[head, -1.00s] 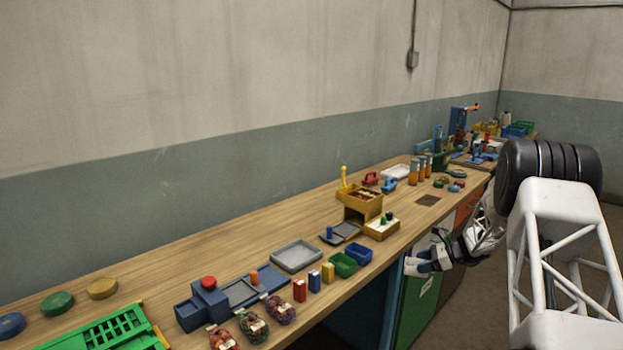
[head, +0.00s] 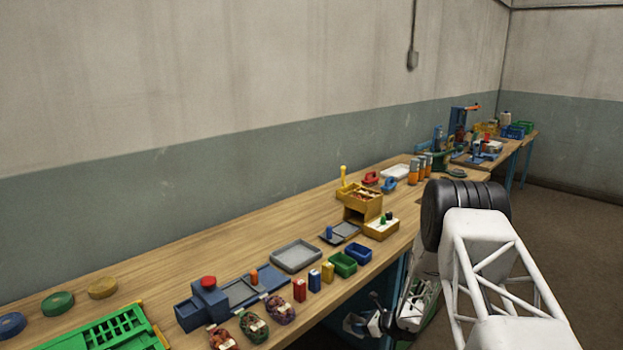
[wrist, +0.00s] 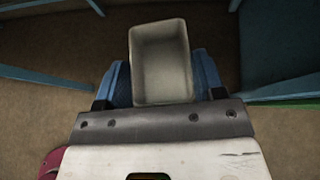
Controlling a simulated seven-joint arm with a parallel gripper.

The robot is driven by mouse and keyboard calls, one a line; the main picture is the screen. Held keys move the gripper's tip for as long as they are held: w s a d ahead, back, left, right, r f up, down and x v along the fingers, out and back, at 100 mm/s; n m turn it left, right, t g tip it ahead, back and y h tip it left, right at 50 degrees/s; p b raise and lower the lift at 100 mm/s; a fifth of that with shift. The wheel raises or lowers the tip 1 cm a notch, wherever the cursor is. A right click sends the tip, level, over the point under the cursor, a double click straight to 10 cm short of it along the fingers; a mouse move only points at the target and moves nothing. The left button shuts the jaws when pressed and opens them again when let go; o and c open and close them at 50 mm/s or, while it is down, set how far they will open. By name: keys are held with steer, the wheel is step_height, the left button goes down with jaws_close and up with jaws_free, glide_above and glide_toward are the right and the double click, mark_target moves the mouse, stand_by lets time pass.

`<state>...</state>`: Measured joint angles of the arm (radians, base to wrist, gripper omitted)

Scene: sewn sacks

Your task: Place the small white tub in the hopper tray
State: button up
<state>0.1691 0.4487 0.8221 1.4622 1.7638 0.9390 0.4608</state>
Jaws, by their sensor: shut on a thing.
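My gripper (wrist: 162,88) is shut on the small white tub (wrist: 161,62); its blue fingers stand on either side of the tub. The tub looks pale grey-beige in the wrist view, open-topped and empty, with its inside facing the camera. In the head view my gripper (head: 374,323) hangs low in front of the bench, below the tabletop, and a pale shape there looks like the tub (head: 354,324). A yellow stand with an open tray-like top (head: 362,199) holding brown pieces is on the bench; it looks like the hopper tray, though I cannot be sure.
The wooden bench (head: 245,235) runs along the wall. Near its front edge are a green bin (head: 343,264), a blue bin (head: 358,253), small boxes and net sacks (head: 280,309). A grey tray (head: 296,256) lies behind them. Bare wood lies along the wall side.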

steer(key=shift+s+a+f, duration=0.1)
steer(key=shift+a+f, duration=0.1)
steer(key=shift+a+m+t, duration=0.15)
steer(key=shift+m+t, duration=0.25)
steer(key=shift+w+a+r+m+t+h, duration=0.15)
steer(key=shift+w+m+t+h, duration=0.1)
steer(key=shift+m+t+h, duration=0.95)
steer(key=shift+m+h, duration=0.3)
steer(key=shift+m, duration=0.1)
steer(key=shift+s, duration=0.1)
steer(key=shift+s+d+m+h, duration=0.15)
steer(key=shift+d+m+h, duration=0.15)
steer(key=shift+m+h, duration=0.25)
